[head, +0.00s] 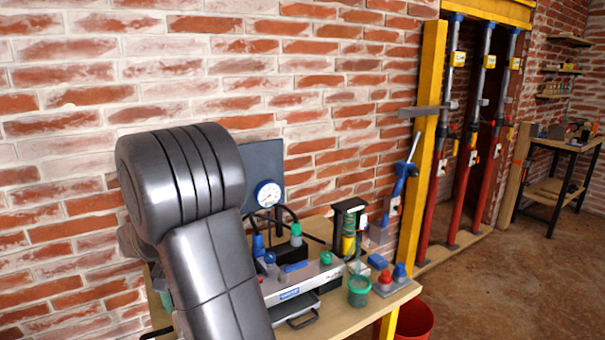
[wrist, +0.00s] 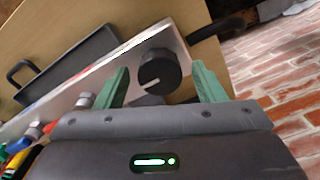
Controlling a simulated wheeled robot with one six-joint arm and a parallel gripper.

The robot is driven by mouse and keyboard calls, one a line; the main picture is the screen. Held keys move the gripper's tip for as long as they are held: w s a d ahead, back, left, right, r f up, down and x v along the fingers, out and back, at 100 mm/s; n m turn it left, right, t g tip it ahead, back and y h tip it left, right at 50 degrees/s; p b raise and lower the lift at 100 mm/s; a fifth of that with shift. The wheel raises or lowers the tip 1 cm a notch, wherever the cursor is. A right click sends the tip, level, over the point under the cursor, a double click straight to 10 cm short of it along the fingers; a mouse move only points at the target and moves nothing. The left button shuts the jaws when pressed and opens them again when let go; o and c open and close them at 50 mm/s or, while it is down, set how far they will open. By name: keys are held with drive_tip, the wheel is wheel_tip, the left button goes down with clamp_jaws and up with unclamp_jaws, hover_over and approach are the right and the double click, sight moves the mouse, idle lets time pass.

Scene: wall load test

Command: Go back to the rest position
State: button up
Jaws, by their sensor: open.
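My gripper (wrist: 162,84) shows in the wrist view with its two green fingers spread apart. Between them is a round black knob (wrist: 158,70) with a white pointer line, on a light metal panel (wrist: 115,72). There are gaps on both sides of the knob, and the fingers do not close on it. How far the fingertips are from the panel I cannot tell. In the head view my grey arm stands large at the left of the bench and hides my gripper and the knob.
The wooden bench (head: 395,301) stands against a brick wall (head: 290,85). It carries a pressure gauge (head: 268,193), a green cup (head: 359,291) and several tools. A dark tray (wrist: 75,62) lies beside the panel. A red bucket (head: 415,320) and yellow post (head: 424,150) stand right. Floor is open farther right.

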drive_tip(key=m+b, duration=0.1)
drive_tip(key=m, duration=0.2)
drive_tip(key=shift+f, duration=0.1)
drive_tip(key=shift+m, duration=0.5)
